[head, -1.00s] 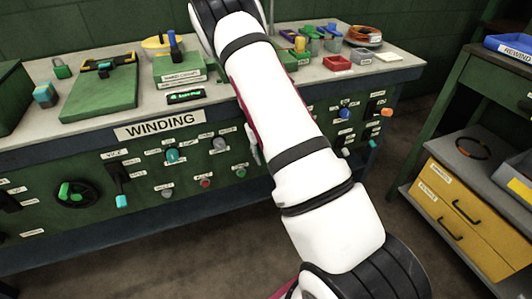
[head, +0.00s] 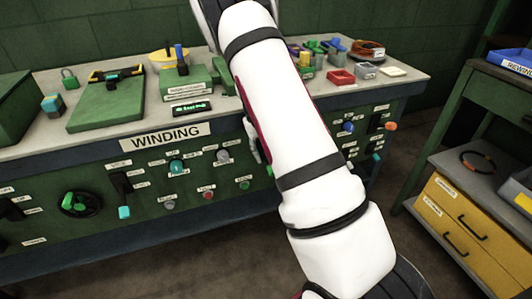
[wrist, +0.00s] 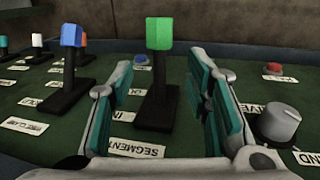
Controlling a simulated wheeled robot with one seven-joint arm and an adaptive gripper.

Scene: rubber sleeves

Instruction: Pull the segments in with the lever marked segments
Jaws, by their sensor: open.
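In the wrist view, a lever with a green cap (wrist: 159,33) on a black arm stands on the dark green panel. A white label reading "SEGMENT", partly cut off by my gripper, lies just in front of its base (wrist: 136,148). My gripper (wrist: 160,82) is open, with one teal-padded finger on each side of the lever's arm and gaps visible on both sides. The green cap rises above the fingertips. In the head view my arm covers this lever and most of my gripper.
In the wrist view, a blue-capped lever (wrist: 71,36) stands to the left, with more levers beyond. A grey knob (wrist: 279,122) is close to the right finger. A red button (wrist: 273,69) lies behind it. The head view shows the "WINDING" bench (head: 165,135) and a yellow-drawer shelf (head: 462,215).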

